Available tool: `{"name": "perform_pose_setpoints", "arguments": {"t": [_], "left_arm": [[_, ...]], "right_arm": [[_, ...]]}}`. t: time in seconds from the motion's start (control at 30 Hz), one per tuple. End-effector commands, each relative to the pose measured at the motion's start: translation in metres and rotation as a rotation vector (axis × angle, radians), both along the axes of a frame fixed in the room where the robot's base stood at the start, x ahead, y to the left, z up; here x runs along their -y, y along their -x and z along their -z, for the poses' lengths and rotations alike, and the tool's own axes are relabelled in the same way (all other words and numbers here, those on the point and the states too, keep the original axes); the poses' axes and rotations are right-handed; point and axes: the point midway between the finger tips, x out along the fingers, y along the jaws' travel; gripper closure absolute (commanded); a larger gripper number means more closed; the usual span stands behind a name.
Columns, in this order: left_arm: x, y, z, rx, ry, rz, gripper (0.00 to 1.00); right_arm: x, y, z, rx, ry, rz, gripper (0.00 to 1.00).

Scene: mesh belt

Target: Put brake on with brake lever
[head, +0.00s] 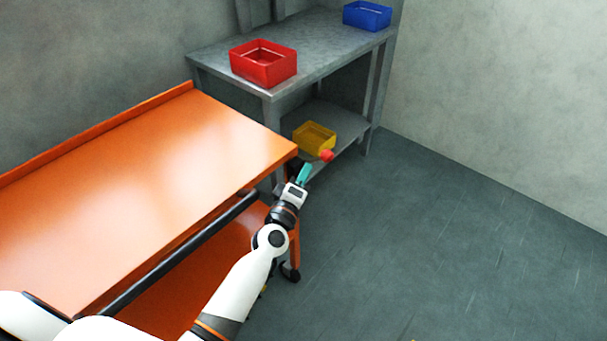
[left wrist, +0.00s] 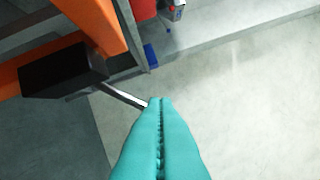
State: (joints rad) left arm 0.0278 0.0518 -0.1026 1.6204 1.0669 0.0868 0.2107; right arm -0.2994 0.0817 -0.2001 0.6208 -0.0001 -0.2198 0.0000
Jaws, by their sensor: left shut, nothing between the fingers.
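The brake lever is a metal rod (left wrist: 122,95) that sticks out from a black block (left wrist: 65,70) on the orange cart (left wrist: 95,20), in the left wrist view. A red knob (head: 327,156), apparently the lever's end, shows off the cart's right corner in the head view. My left gripper (head: 305,173) has teal fingers, shut and empty, with the tips close beside the red knob. In the left wrist view the shut fingers (left wrist: 160,103) overlap the rod's far end and the knob is hidden there. I cannot tell whether they touch. My right gripper is not in view.
The orange cart top (head: 130,180) is bare, with a black handle bar (head: 180,258) along its near side. A grey shelf (head: 330,45) behind holds a red bin (head: 263,65), a blue bin (head: 367,15) and a yellow bin (head: 314,138). The floor at right is clear.

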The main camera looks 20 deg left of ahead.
Motion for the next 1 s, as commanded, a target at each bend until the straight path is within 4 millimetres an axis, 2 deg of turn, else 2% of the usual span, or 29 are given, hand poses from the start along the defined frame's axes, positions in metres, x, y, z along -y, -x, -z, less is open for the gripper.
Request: {"name": "perform_pose_setpoints", "arguments": {"t": [0.03,0.2,0.4,1.0], "left_arm": [[0.0,-0.011,-0.002,0.002,0.0,0.0,1.0],[0.002,-0.041,-0.005,0.002,0.0,0.002,1.0],[0.002,-0.062,-0.007,0.0,-0.001,0.001,1.0],[0.003,-0.066,-0.005,0.005,-0.018,0.0,1.0]], "right_arm": [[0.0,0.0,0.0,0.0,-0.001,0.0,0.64],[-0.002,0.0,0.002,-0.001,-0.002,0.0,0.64],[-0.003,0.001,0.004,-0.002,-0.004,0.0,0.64],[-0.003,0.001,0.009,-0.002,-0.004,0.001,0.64]]}}
